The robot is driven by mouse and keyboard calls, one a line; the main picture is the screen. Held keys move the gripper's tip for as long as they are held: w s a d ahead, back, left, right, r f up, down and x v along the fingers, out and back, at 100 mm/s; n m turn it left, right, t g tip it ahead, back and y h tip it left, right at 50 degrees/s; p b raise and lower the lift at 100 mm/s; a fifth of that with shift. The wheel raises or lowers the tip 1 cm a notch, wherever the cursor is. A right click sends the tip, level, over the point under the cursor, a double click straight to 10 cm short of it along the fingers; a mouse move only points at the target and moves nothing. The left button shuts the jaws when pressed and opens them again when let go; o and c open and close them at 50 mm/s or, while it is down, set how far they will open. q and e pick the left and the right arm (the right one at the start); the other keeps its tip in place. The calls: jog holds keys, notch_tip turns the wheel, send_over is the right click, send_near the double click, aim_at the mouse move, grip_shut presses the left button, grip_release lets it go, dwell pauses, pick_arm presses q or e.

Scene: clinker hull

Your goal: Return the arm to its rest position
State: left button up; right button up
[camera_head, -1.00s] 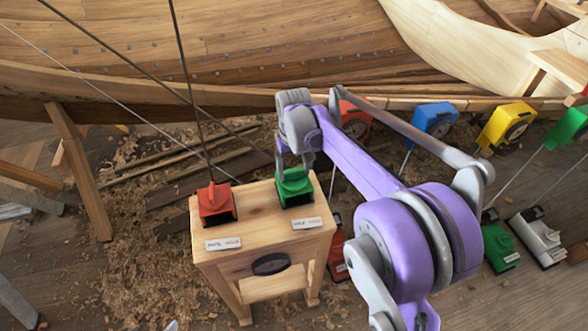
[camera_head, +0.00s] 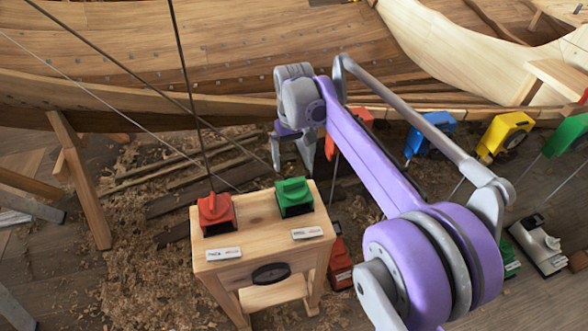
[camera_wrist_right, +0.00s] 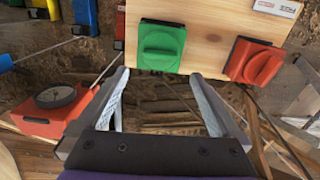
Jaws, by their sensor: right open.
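My right arm (camera_head: 362,160), purple and grey, reaches in from the lower right of the head view. Its gripper (camera_head: 290,160) is open and empty above and behind the far edge of the small wooden stand (camera_head: 264,228), apart from the green block (camera_head: 293,195) on its top. A red block (camera_head: 216,212) sits to the left on the same top. In the right wrist view both fingers (camera_wrist_right: 160,76) are spread, with bare shavings-strewn floor between them and the green block (camera_wrist_right: 161,46) beyond the tips. My left gripper does not show.
A planked wooden hull (camera_head: 230,55) spans the back. Dark cords run down towards the stand. Wooden props stand at the left.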

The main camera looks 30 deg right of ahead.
notch_tip(320, 180, up, 2)
jog(key=shift+r, duration=0.1)
dwell(0.5)
jog(key=s+a+f+t+p, duration=0.1)
jog(key=s+a+f, duration=0.2)
jog(key=s, duration=0.4)
jog(key=s+a+f+n+t+p, duration=0.1)
jog(key=s+a+f+t, duration=0.1)
jog(key=s, duration=0.5)
jog(key=s+a+f+n+t+p, duration=0.1)
jog(key=s+a+f+t, duration=0.1)
jog(key=s+a+f, duration=0.2)
jog(key=s+a, duration=0.1)
jog(key=s, duration=0.2)
jog(key=shift+a, duration=0.25)
jog(key=shift+s, duration=0.15)
